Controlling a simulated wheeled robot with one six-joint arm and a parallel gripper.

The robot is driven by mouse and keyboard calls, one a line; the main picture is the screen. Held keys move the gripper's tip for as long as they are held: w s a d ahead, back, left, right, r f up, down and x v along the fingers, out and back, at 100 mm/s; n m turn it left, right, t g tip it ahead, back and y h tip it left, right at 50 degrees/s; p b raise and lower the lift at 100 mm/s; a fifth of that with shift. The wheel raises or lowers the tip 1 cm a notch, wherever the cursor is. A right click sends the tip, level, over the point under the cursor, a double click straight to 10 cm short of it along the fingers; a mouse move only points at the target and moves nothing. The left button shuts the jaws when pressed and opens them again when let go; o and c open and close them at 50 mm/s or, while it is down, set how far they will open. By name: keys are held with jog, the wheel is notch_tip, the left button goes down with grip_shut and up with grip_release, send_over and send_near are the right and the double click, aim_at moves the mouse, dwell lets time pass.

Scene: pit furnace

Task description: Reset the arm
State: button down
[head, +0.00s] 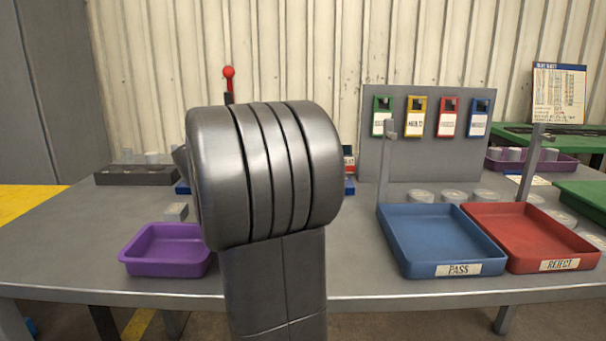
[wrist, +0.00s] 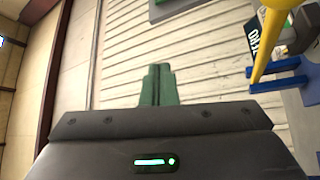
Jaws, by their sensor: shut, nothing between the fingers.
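My gripper (wrist: 157,85) shows in the wrist view as two green fingers pressed together, with nothing between them. It points toward the ribbed wall, clear of any object at its tips. In the head view my grey arm fills the middle and hides my gripper, along with part of the table behind it.
The grey table (head: 360,262) holds a purple tray (head: 165,268) at left, a blue PASS tray (head: 432,222) and a red REJECT tray (head: 500,218) at right. Thin posts rise by the trays. A grey panel (head: 425,160) with coloured tags stands behind. A dark rack (head: 137,177) sits back left.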

notch_tip(320, 180, up, 10)
jog(key=p, duration=0.4)
notch_tip(320, 180, down, 10)
jog(key=b, duration=0.5)
jog(key=w+r+n+g+y+p, duration=0.1)
jog(key=w+p, duration=0.5)
jog(key=p, duration=1.1)
jog(key=w+r+n+g+y+p, duration=0.1)
jog(key=w+r+n+y+p, duration=0.2)
jog(key=p, duration=1.4)
jog(key=w+r+n, duration=0.3)
jog(key=w+r, duration=0.1)
jog(key=r, duration=0.1)
jog(key=shift+w+g+p, duration=0.3)
jog(key=shift+g+p, duration=0.1)
jog(key=shift+f, duration=0.1)
